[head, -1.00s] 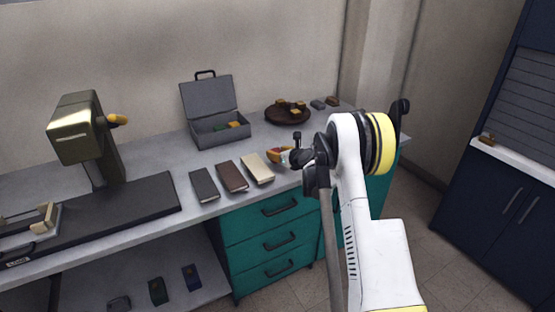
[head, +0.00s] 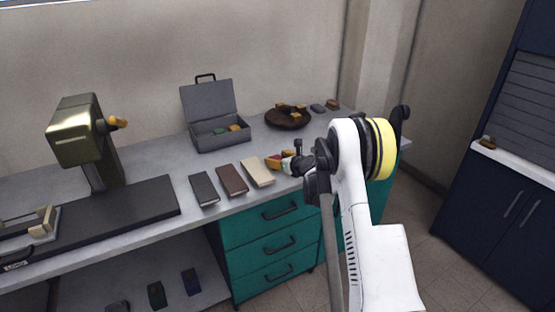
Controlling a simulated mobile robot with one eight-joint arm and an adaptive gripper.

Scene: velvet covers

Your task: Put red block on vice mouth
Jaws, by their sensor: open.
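The vice (head: 42,224), with pale tan jaws on a light grey base, sits at the far left on the machine's black bed. Its mouth is small in the head view. Small orange (head: 273,163) and red (head: 288,155) pieces show on the bench at my gripper (head: 290,161); the red one may be the red block, but the details are too small to be sure. My gripper is open, low over the bench just right of the tan book. My wrist hides part of the area around it.
Three books, dark grey (head: 203,189), brown (head: 232,180) and tan (head: 257,172), lie along the front edge. An open grey toolbox (head: 221,142) and a round brown tray (head: 288,122) with several small blocks stand behind. A drill-like machine (head: 80,135) rises at left.

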